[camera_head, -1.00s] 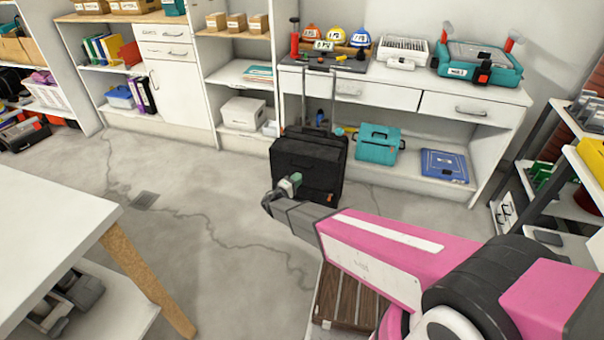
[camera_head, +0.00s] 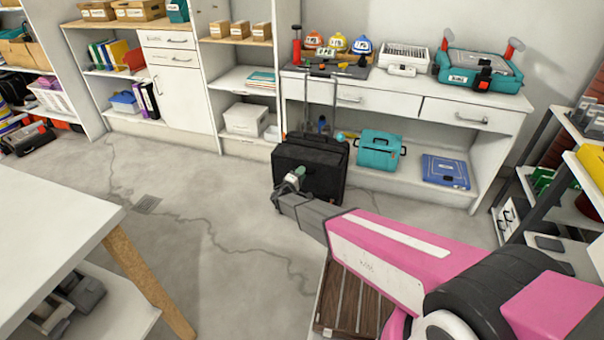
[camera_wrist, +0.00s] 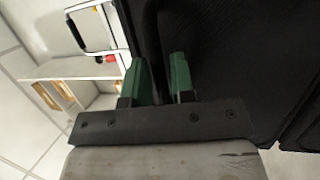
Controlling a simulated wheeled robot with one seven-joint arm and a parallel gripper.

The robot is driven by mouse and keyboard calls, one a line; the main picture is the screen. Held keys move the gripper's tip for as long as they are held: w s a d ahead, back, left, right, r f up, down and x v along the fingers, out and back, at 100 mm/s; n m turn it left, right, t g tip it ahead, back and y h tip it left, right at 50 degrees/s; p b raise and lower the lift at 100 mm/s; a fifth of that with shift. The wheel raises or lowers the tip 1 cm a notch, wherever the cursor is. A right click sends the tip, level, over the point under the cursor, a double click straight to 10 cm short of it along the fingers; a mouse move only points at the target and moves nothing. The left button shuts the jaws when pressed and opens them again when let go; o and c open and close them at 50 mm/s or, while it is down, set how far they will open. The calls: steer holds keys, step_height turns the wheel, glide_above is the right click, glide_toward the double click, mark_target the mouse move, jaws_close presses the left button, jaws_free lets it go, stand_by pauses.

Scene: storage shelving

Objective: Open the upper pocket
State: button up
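A black suitcase (camera_head: 312,160) stands upright on the floor in front of the white workbench, its telescopic handle raised. Its dark fabric front also fills the middle and right of the wrist view (camera_wrist: 225,50). My gripper (camera_head: 296,178) is at the left part of the suitcase front in the head view. In the wrist view its two green fingers (camera_wrist: 160,75) stand apart with a gap between them, close to the suitcase.
A teal case (camera_head: 380,150) and a blue case (camera_head: 446,170) lie on the bench's lower shelf to the right. A white table (camera_head: 50,225) stands at the left front. A dark rack (camera_head: 545,190) stands at the right. The floor left of the suitcase is clear.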

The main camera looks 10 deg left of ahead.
steer(key=shift+w+d, duration=0.1)
steer(key=shift+w, duration=0.15)
jaws_close()
steer(key=shift+s, duration=0.1)
steer(key=s+f+m+t+h, duration=0.1)
steer(key=s+f+t+h, duration=0.1)
steer(key=s+f, duration=0.3)
steer(key=shift+s+a+m+t, duration=0.4)
steer(key=shift+s+t, duration=0.3)
steer(key=shift+s, duration=0.85)
